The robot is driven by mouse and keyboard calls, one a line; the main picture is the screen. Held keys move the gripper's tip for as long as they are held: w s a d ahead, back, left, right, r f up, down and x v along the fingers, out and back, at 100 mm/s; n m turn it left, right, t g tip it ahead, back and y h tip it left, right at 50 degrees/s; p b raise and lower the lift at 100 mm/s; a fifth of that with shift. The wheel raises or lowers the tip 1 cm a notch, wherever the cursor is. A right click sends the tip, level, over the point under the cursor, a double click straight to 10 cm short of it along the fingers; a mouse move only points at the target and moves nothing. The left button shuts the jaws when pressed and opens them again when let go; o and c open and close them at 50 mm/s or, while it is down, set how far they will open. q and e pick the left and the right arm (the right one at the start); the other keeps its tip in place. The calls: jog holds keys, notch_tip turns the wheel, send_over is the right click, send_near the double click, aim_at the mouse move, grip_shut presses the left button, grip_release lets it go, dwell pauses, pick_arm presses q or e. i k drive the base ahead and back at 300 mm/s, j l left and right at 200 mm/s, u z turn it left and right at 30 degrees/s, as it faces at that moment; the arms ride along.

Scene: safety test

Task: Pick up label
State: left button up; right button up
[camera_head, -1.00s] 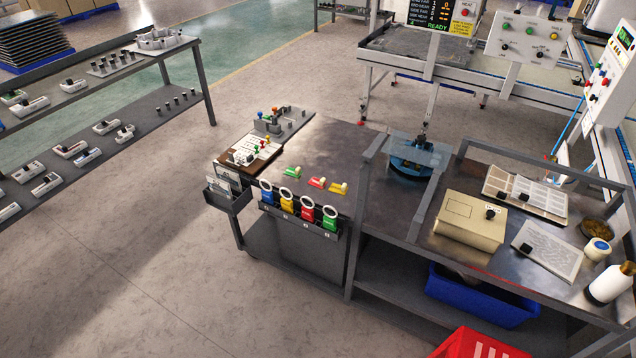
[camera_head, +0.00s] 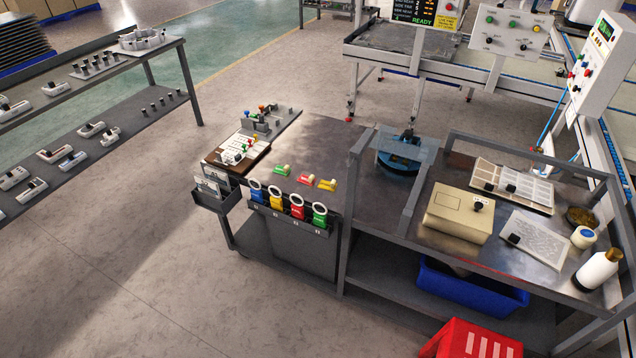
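Which thing is the label is not plain. Three small flat tags lie on the dark metal table (camera_head: 330,140): a green tag (camera_head: 282,171), a red tag (camera_head: 304,179) and a yellow tag (camera_head: 327,185). A row of ringed tags stands in a rack on the table's front edge: blue (camera_head: 256,194), yellow (camera_head: 275,199), red (camera_head: 296,208) and green (camera_head: 319,215). On the right bench are a compartmented white sheet or tray (camera_head: 527,185) and a printed white sheet (camera_head: 541,240) with a small black piece on it. Neither gripper is in view.
A beige box (camera_head: 459,213), a white bottle (camera_head: 597,270) and a round blue-white tub (camera_head: 584,237) stand on the right bench. Grey rails frame this bench. A blue bin (camera_head: 470,287) sits below; a red crate (camera_head: 475,340) is in front. Open floor lies left.

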aim_at(305, 179)
jog(key=z, duration=3.45)
jog(key=u, duration=3.4)
jog(key=i+j+z, duration=0.2)
jog(key=i+j, duration=0.45)
jog(key=k+j, duration=0.05)
